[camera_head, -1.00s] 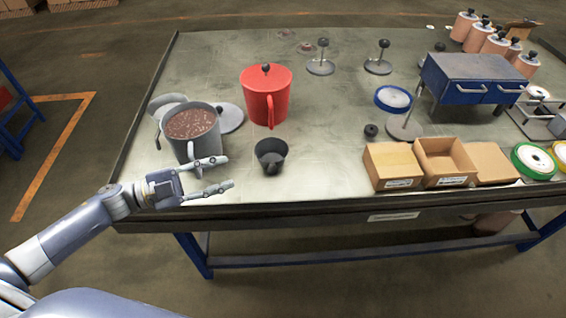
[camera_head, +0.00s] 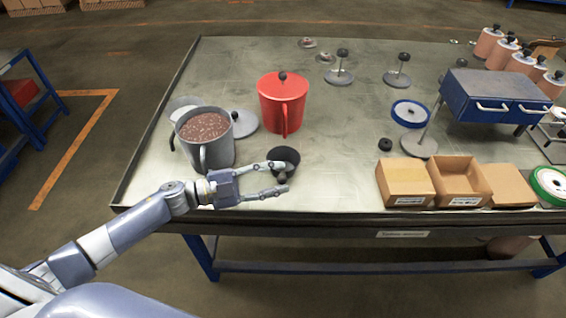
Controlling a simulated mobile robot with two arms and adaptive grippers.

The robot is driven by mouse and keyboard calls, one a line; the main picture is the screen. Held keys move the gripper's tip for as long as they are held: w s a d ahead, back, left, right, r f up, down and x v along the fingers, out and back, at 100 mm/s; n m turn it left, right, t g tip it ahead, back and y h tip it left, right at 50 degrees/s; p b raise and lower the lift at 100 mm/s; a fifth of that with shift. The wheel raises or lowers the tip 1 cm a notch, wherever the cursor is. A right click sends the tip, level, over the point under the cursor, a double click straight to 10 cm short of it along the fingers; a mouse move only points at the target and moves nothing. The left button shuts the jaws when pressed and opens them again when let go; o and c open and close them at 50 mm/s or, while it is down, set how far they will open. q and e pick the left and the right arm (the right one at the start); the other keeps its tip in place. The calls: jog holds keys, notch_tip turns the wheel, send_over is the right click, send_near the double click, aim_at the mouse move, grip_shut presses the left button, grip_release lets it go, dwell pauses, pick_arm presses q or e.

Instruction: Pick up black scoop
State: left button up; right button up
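The black scoop (camera_head: 287,155) is a small dark cup on the metal table, near its front edge. My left gripper (camera_head: 282,178) comes in from the left and is open, with its two fingers apart. Its fingertips have reached the near side of the scoop. The scoop's short handle appears to lie between the fingertips, and the upper finger covers part of the cup. I cannot tell whether either finger touches it. My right gripper is not in view.
A grey pot (camera_head: 220,148) of brown granules stands close behind my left gripper, and a red lidded pot (camera_head: 282,100) stands behind the scoop. Cardboard boxes (camera_head: 405,182) line the front edge at right. The table between scoop and boxes is clear.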

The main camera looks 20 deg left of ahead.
pick_arm(q)
jog(key=shift+x, duration=1.1)
grip_shut()
